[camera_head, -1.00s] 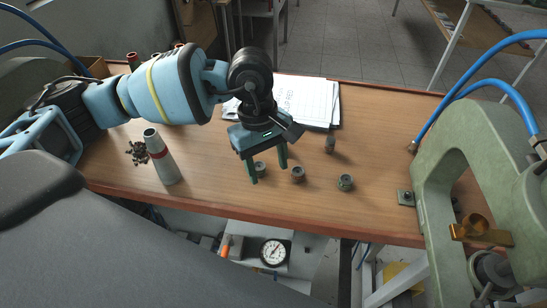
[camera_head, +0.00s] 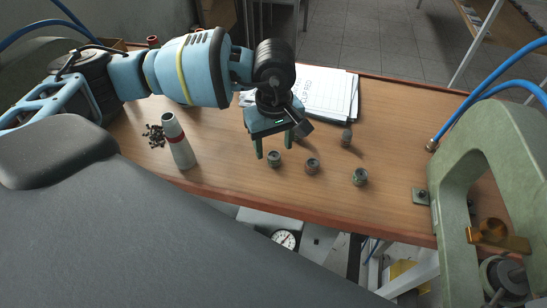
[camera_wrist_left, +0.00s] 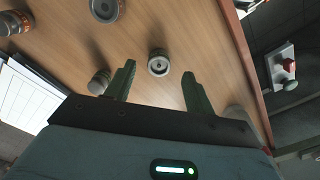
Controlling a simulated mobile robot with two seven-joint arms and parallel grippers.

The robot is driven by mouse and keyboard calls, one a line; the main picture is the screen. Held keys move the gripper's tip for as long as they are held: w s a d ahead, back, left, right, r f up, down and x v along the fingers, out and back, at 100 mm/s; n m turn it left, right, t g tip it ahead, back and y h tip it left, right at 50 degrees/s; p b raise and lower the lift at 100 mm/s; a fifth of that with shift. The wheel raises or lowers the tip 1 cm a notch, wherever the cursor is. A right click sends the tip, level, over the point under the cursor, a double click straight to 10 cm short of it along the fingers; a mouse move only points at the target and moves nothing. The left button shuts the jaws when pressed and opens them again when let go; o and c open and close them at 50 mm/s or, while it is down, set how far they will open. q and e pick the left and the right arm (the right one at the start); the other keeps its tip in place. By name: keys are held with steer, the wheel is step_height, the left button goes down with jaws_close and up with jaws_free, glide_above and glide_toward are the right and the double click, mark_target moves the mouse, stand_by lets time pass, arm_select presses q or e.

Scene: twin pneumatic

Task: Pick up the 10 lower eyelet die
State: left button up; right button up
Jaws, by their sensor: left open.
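My left gripper (camera_head: 274,150) is open and empty above the wooden table, its green fingers pointing down. In the left wrist view, one die (camera_wrist_left: 159,62) shows in the gap between the fingertips (camera_wrist_left: 158,72), apart from both. I cannot read which die is the 10 lower eyelet die. My right gripper is not in view.
Papers (camera_head: 328,95) lie behind the gripper. A green press frame (camera_head: 448,165) stands at the right.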

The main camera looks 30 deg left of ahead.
mark_target(274, 156)
arm_select(q)
step_height(274, 156, down, 2)
steer(key=shift+w+a+f, duration=0.1)
steer(key=shift+f, duration=0.7)
steer(key=c, duration=1.2)
steer(key=shift+o, duration=0.2)
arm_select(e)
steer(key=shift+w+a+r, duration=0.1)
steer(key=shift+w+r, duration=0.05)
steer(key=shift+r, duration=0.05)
arm_select(q)
steer(key=shift+r, duration=0.15)
steer(key=shift+r, duration=0.5)
step_height(274, 156, up, 2)
steer(key=shift+r, duration=0.1)
steer(key=s+d, duration=0.4)
steer(key=s, duration=0.3)
steer(key=s+d+r+b, duration=0.1)
steer(key=s+d, duration=0.3)
steer(key=s, duration=0.3)
steer(key=shift+r, duration=0.3)
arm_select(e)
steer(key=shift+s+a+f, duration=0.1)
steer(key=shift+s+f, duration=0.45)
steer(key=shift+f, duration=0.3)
